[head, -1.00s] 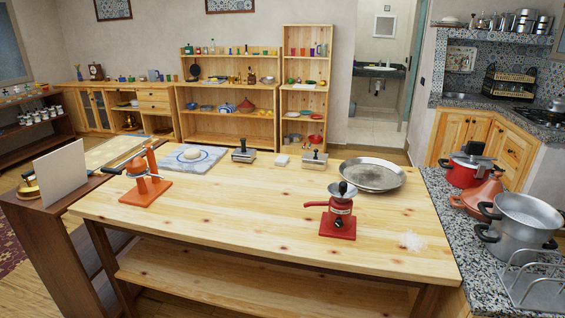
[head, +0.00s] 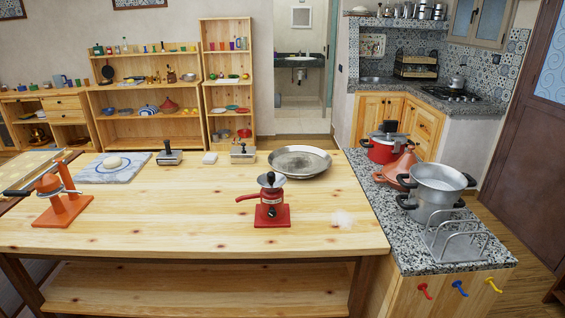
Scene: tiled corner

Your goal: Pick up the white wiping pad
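A small white block, which looks like the white wiping pad (head: 210,158), lies on the wooden table (head: 170,225) near its back edge. It sits between two small metal-and-wood presses, the left one (head: 169,155) and the right one (head: 242,154), apart from both. Neither of my grippers shows in the head view.
A white powdery patch (head: 343,218) lies on the table's right side. A red grinder (head: 271,204), a metal pan (head: 300,160), an orange press (head: 60,198) and a marble board with dough (head: 95,174) stand around. The granite counter (head: 385,205) with pots adjoins at right.

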